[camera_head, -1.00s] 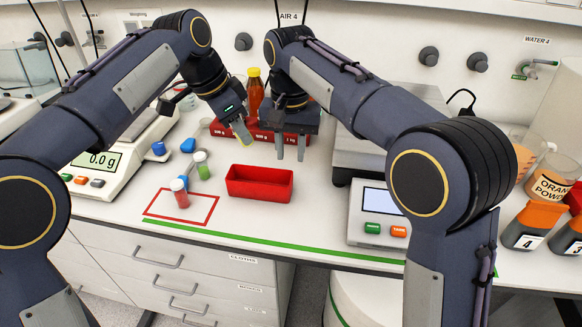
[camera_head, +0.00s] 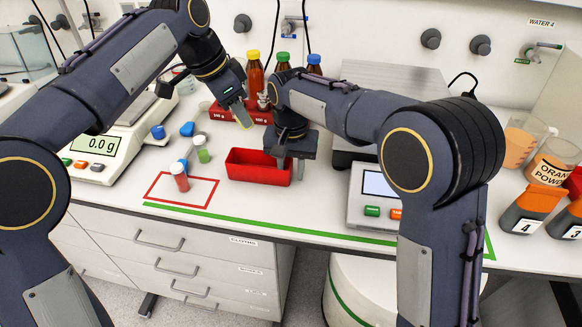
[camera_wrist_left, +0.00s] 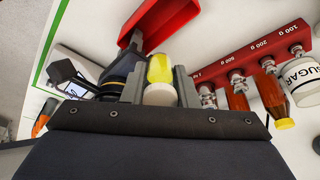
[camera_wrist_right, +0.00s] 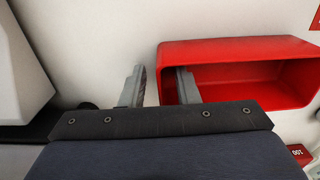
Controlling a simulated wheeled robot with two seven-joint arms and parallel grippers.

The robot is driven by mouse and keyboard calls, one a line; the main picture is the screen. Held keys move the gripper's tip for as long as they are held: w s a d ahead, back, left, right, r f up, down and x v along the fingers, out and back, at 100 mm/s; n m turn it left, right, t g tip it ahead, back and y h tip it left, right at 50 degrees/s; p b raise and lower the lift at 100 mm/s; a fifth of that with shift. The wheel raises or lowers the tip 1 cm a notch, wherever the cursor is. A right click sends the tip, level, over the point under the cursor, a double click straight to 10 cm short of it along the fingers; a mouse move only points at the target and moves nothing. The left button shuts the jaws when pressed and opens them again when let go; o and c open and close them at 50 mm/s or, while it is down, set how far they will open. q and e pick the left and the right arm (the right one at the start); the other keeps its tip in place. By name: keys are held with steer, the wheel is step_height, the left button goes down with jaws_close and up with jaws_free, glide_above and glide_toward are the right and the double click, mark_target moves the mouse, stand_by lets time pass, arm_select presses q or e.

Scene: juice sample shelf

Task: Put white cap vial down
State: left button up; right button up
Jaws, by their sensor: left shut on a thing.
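My left gripper (camera_head: 243,116) is shut on the white cap vial (camera_wrist_left: 160,69), which holds yellow liquid. Its white cap shows between the fingers in the left wrist view. The vial is held above the table, behind the red tray (camera_head: 246,176). My right gripper (camera_head: 291,162) is open at the tray's right end. In the right wrist view, one finger is inside the tray (camera_wrist_right: 280,90) and the other outside, with the end wall between them. A red vial (camera_head: 181,183) stands within the red outlined rectangle (camera_head: 212,192). A green vial (camera_head: 203,155) stands behind it.
A scale (camera_head: 95,145) is at left; another scale (camera_head: 372,200) is at right.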

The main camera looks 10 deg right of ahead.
jaws_close()
arm_select(q)
steer(key=shift+w+r+m+g+y, duration=0.3)
steer(key=shift+w+r+y, duration=0.05)
steer(key=shift+w+y, duration=0.4)
steer(key=shift+d+r+y, duration=0.3)
steer(key=shift+r+y, duration=0.1)
steer(key=shift+y, duration=0.25)
steer(key=shift+s+d+r+m+g+y, duration=0.3)
steer(key=shift+s+r+g+y, duration=0.05)
steer(key=shift+r+g+y, duration=0.05)
steer(key=shift+s+f, duration=0.15)
steer(key=shift+f, duration=1.1)
step_height(320, 180, down, 7)
steer(key=shift+f, duration=0.15)
